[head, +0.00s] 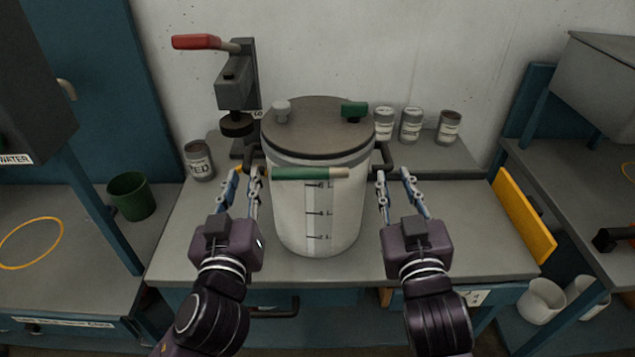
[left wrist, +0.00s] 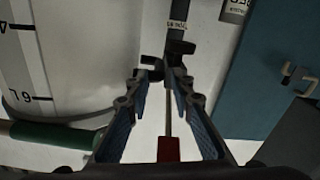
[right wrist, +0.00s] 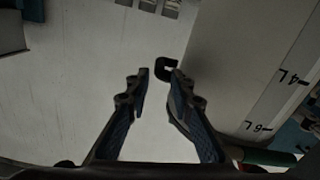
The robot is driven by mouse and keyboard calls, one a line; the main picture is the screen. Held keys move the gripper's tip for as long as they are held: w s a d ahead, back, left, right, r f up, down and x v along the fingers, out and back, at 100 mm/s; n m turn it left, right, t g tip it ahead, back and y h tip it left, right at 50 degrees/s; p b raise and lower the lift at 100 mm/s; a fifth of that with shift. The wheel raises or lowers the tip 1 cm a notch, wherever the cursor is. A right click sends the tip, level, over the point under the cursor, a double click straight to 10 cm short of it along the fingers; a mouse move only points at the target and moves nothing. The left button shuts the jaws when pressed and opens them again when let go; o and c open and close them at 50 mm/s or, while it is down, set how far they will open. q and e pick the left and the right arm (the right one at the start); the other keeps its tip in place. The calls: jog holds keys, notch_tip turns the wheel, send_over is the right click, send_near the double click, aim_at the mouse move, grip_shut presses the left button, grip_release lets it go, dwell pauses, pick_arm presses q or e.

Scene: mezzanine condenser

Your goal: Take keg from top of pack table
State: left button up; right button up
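The keg (head: 320,215) is a large pale cylinder with a dark lid (head: 315,125), a level scale and a green bar (head: 308,174) across its front. It stands upright on the pack table (head: 460,235). Dark side handles stick out at its left (head: 247,157) and right (head: 386,155). My left gripper (head: 243,177) is open beside the keg's left side, in front of the left handle. My right gripper (head: 394,177) is open beside the right side. In the right wrist view the right handle (right wrist: 165,69) shows beyond the open fingertips. Neither gripper holds anything.
A press with a red lever (head: 196,42) stands behind left of the keg. A labelled tin (head: 199,160) is at left, several tins (head: 410,126) behind right. A yellow panel (head: 524,216) edges the table's right. A green cup (head: 131,196) stands on the left bench.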

aim_at(248, 152)
pick_arm(q)
jog(key=shift+s+r, duration=0.15)
pick_arm(e)
jog(key=shift+s+r, duration=0.15)
